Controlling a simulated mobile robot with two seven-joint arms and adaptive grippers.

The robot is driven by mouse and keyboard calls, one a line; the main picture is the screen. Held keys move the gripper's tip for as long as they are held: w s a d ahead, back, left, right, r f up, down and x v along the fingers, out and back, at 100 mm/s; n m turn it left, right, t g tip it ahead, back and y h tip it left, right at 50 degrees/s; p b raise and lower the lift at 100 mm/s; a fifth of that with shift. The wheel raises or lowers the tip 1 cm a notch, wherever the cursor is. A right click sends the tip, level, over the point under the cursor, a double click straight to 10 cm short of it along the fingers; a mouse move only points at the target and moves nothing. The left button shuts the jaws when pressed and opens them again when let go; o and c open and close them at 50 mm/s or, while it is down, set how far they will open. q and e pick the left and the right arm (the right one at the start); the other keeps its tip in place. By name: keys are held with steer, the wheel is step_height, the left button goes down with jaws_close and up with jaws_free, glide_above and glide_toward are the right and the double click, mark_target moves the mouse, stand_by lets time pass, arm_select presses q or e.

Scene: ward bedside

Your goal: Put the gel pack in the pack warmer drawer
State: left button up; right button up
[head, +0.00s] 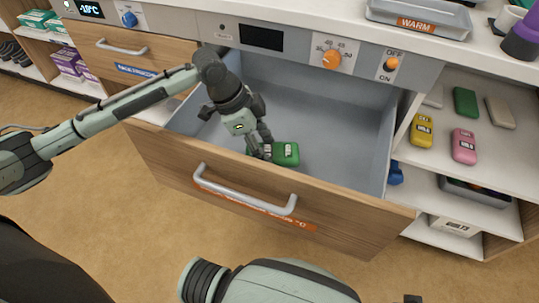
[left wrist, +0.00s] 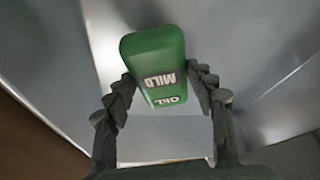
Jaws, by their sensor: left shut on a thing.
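The gel pack (head: 287,154) is a small green block with white lettering. It is inside the open pack warmer drawer (head: 345,120), low over the grey floor near the front wall. I cannot tell whether it touches the floor. My left gripper (head: 262,147) reaches down into the drawer and is shut on the pack. In the left wrist view the pack (left wrist: 155,55) sits between the two fingers of the gripper (left wrist: 165,82), with "MILD" upside down on its face. My right gripper is out of view.
The drawer front has a metal handle (head: 245,194). Above it is a panel with a dark display (head: 261,36), an orange dial (head: 332,59) and an OFF/ON switch (head: 391,64). Right shelves hold yellow (head: 421,130), pink (head: 464,146) and other packs. A closed drawer (head: 110,55) is at left.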

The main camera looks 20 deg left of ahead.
arm_select(q)
steer(key=shift+f, duration=0.65)
step_height(320, 180, down, 2)
steer(key=shift+f, duration=0.6)
steer(key=o, duration=1.3)
steer(key=shift+f, duration=0.1)
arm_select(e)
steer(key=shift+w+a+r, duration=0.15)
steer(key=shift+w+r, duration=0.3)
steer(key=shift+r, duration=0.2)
